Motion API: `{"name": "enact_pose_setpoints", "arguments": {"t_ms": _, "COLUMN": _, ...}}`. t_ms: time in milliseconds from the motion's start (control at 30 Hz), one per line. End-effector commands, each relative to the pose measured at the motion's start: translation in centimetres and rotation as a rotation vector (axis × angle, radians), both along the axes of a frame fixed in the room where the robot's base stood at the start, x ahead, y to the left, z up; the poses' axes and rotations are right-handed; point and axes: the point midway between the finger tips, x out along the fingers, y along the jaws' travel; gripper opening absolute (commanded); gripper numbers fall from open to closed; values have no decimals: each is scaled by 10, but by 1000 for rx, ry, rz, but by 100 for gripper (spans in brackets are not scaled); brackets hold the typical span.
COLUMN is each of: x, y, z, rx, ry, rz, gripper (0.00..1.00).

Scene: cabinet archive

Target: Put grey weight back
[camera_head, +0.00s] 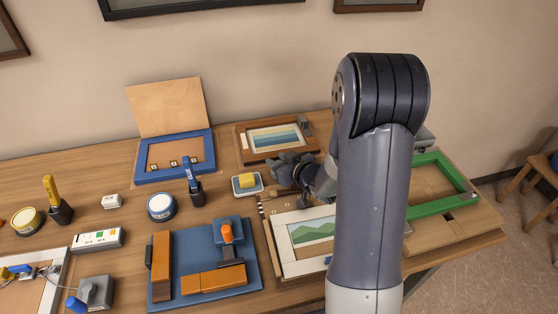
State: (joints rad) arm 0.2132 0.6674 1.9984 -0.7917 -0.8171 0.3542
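My gripper (283,170) is at the middle of the table, low over the area between the brown frame (240,140) and the landscape picture (312,232). It is small and dark, and the frame does not show whether its fingers are open or shut, or whether it holds anything. A small grey block (306,122) stands at the right edge of the brown frame. Another grey object (425,135) shows behind my arm at the right. I cannot tell which of them is the grey weight. My arm hides part of the table between them.
A yellow block sits on a small tray (261,187) left of my gripper. A blue frame (147,176) with a board behind it stands at the back left. A blue fixture (242,277) is in front. A green frame (440,207) lies at the right.

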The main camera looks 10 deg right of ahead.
Motion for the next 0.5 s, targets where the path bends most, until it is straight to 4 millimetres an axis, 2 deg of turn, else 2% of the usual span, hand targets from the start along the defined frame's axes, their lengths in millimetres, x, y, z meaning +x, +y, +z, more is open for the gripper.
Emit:
{"name": "enact_pose_setpoints", "arguments": {"t_ms": 200, "x": 0, "y": 0, "z": 0, "rx": 0, "ry": 0, "rz": 0, "gripper": 47}}
{"name": "enact_pose_setpoints", "arguments": {"t_ms": 500, "x": 0, "y": 0, "z": 4, "rx": 0, "ry": 0, "rz": 0, "gripper": 47}}
